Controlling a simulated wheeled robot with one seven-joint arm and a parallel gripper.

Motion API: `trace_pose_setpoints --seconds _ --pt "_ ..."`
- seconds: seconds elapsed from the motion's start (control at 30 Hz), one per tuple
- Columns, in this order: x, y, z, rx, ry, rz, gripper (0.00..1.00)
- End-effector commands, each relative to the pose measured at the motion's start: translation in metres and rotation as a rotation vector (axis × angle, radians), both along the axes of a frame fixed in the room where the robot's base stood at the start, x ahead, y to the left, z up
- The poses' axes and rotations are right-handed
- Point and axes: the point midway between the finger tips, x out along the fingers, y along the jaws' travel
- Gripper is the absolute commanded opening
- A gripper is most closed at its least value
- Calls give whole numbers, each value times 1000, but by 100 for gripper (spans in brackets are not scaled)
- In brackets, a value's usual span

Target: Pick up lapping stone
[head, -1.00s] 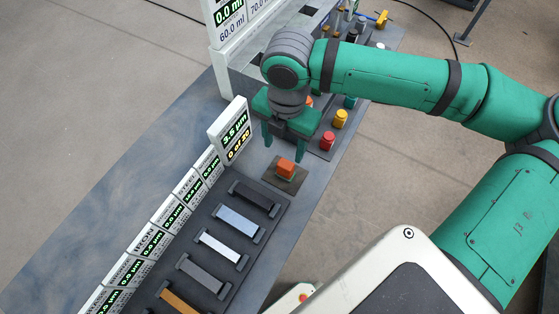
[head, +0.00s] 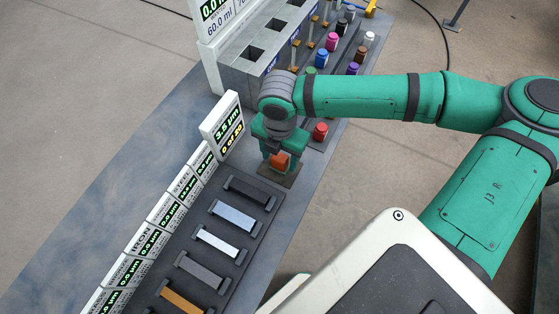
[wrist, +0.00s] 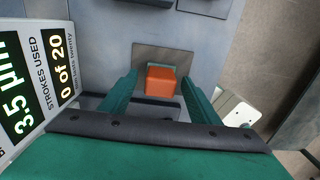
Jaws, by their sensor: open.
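The lapping stone appears to be the small orange block (head: 280,160) on a brown square plate (head: 290,180). In the wrist view the orange block (wrist: 161,79) sits between the two green fingers, on the plate (wrist: 165,54). My gripper (head: 277,158) is lowered over the block with its fingers on either side. In the wrist view my gripper (wrist: 158,85) is open, with a small gap seen beside the block. The block's lower part is partly hidden in the head view.
A dark rack (head: 191,237) with several metal bars lies in front of the plate. A display reading 0 of 20 (head: 223,125) stands close to the left of my gripper. Several coloured bottles, including a red one (head: 320,131), stand behind at right.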

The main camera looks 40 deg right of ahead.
Motion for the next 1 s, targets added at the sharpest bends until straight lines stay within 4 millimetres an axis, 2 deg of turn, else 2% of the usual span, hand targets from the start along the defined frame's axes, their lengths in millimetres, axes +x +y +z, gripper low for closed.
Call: trace_pose_setpoints --seconds 0.23,0.27,0.43,0.47,0.5,0.8,1.0 --pt "0 0 -2 0 -1 0 56" --pt "0 0 -2 0 -1 0 54" --pt "0 0 -2 0 -1 0 13" --pt "0 0 -2 0 -1 0 6" --pt "0 0 -2 0 -1 0 4" --pt "0 -1 0 -1 -1 -1 4" --pt "3 3 12 0 -3 8 4"
